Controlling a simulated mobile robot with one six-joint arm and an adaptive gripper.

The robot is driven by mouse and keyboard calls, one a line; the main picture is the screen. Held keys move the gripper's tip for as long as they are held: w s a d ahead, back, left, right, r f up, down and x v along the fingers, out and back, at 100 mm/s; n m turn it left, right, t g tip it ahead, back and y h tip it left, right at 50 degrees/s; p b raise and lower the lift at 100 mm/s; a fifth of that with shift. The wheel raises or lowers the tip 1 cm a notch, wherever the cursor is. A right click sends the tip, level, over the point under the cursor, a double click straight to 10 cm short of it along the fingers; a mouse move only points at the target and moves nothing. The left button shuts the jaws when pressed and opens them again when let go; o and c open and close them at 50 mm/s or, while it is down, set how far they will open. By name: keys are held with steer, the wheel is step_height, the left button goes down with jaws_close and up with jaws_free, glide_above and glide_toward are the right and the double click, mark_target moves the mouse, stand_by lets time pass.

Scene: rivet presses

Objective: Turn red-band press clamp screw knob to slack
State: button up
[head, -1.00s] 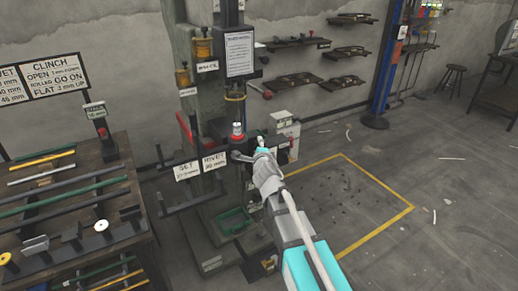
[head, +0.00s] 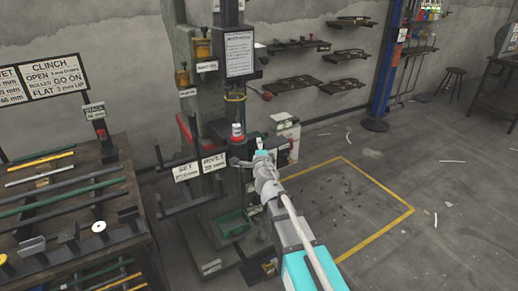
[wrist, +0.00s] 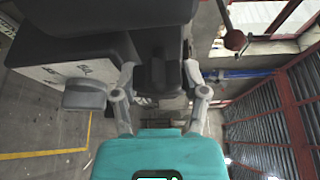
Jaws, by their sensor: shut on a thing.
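The press (head: 240,60) stands at the centre of the head view, a dark column with a small white-and-red piece (head: 237,131) at its work point. My gripper (head: 262,152) is at the right side of the press's dark block. In the wrist view my gripper (wrist: 161,97) has a finger on each side of a dark knob (wrist: 157,74) and is shut on it. The knob's mount runs up into a large dark body (wrist: 75,50). In the head view the knob is hidden behind my gripper.
A grey rounded part (wrist: 85,95) lies close to the left finger in the wrist view. A red-ball lever (wrist: 235,40) is at upper right. Signs (head: 187,171) on bars stand left of the press. Floor inside the yellow outline (head: 375,230) is clear of large objects.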

steer(key=o, duration=1.1)
steer(key=shift+o, duration=0.2)
steer(key=shift+r+m+g+p, duration=0.1)
steer(key=shift+m+g+p, duration=0.55)
steer(key=shift+m+p, duration=0.6)
steer(key=shift+r+m+g+p, duration=0.1)
steer(key=shift+m+g+p, duration=0.65)
steer(key=shift+m, duration=0.9)
steer(key=shift+y, duration=0.3)
